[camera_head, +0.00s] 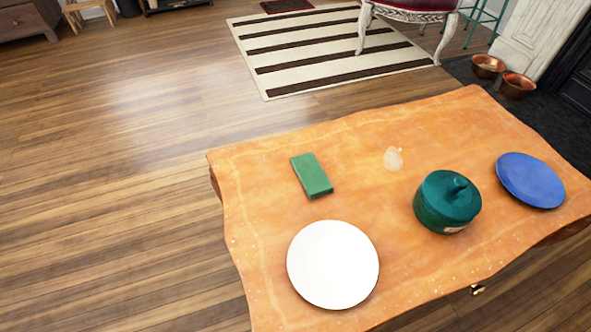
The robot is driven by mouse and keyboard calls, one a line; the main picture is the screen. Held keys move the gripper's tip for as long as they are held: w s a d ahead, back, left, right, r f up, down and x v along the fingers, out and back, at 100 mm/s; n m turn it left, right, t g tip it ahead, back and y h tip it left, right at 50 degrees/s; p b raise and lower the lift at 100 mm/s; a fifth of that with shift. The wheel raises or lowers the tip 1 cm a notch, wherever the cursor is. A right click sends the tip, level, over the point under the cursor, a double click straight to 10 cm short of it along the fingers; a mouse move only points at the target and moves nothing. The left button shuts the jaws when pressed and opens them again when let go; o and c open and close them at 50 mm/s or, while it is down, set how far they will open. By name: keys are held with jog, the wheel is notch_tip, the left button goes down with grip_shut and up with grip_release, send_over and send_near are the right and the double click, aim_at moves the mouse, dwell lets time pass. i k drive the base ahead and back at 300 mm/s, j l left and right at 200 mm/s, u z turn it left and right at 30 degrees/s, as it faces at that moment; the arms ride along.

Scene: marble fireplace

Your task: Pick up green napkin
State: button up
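The green napkin (312,175) is a small folded rectangle lying flat on the wooden table (247,228), toward the table's far left part. It lies apart from the other things on the table, with its whole top showing. My gripper is not in view.
A white plate (332,264) lies in front of the napkin. A teal lidded pot (447,203), a blue plate (530,180) and a small pale object (393,159) are to the right. A striped rug (330,45) and a chair (412,12) are beyond. The floor at left is clear.

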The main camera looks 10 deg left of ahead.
aim_at(316, 183)
jog(key=j+z, duration=0.15)
jog(key=j, duration=0.55)
jog(key=j+z, duration=0.15)
jog(key=j, duration=0.55)
jog(key=k+j+z, duration=0.1)
jog(key=j, duration=0.6)
jog(key=k+j+z, duration=0.15)
jog(key=j, duration=0.55)
jog(key=i+j+z, duration=0.2)
jog(key=j, duration=0.4)
jog(key=i+j+z, duration=0.2)
jog(key=j, duration=0.4)
jog(key=j+z, duration=0.15)
jog(key=j, duration=0.5)
jog(key=i+j+z, duration=0.2)
jog(key=j, duration=0.45)
jog(key=i+j+z, duration=0.1)
jog(key=i+j, duration=0.4)
jog(key=j, duration=0.25)
jog(key=i+j+z, duration=0.15)
jog(key=j, duration=0.25)
jog(key=i, duration=0.1)
